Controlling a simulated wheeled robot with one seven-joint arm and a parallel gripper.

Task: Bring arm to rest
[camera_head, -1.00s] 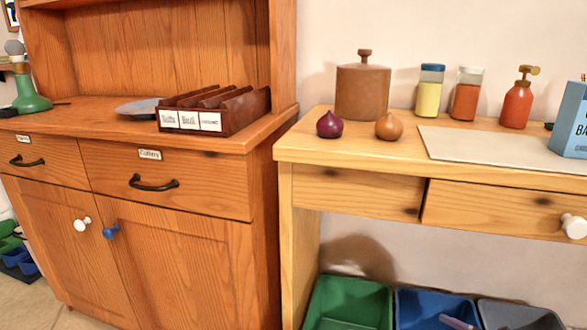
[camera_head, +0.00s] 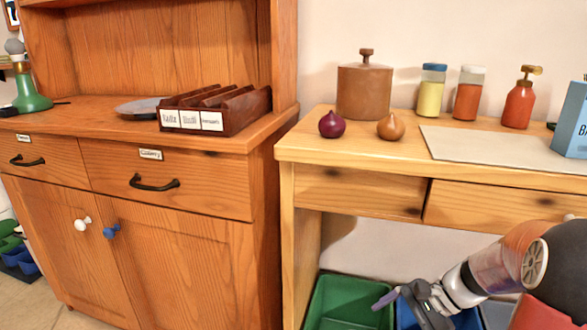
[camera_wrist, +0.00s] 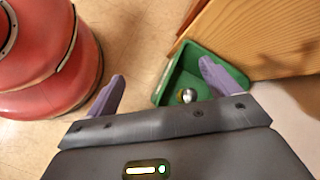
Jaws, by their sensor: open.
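My gripper (camera_head: 392,305) shows at the lower right of the head view, in front of the bins under the light wooden table. It has a grey body and purple fingers. In the wrist view the two fingers of the gripper (camera_wrist: 166,85) stand wide apart with nothing between them. The green bin (camera_wrist: 166,82) lies beyond the fingers, with a small shiny round thing (camera_wrist: 187,96) in it. The green bin (camera_head: 349,302) is just left of the gripper in the head view.
The table (camera_head: 300,152) holds a purple onion (camera_head: 332,124), a brown onion (camera_head: 390,127), a brown canister (camera_head: 363,92), jars and a blue box (camera_head: 572,120). A blue bin (camera_head: 405,313) is partly hidden by my arm. A wooden cabinet (camera_head: 175,262) stands left. Floor (camera_wrist: 150,25) shows clear.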

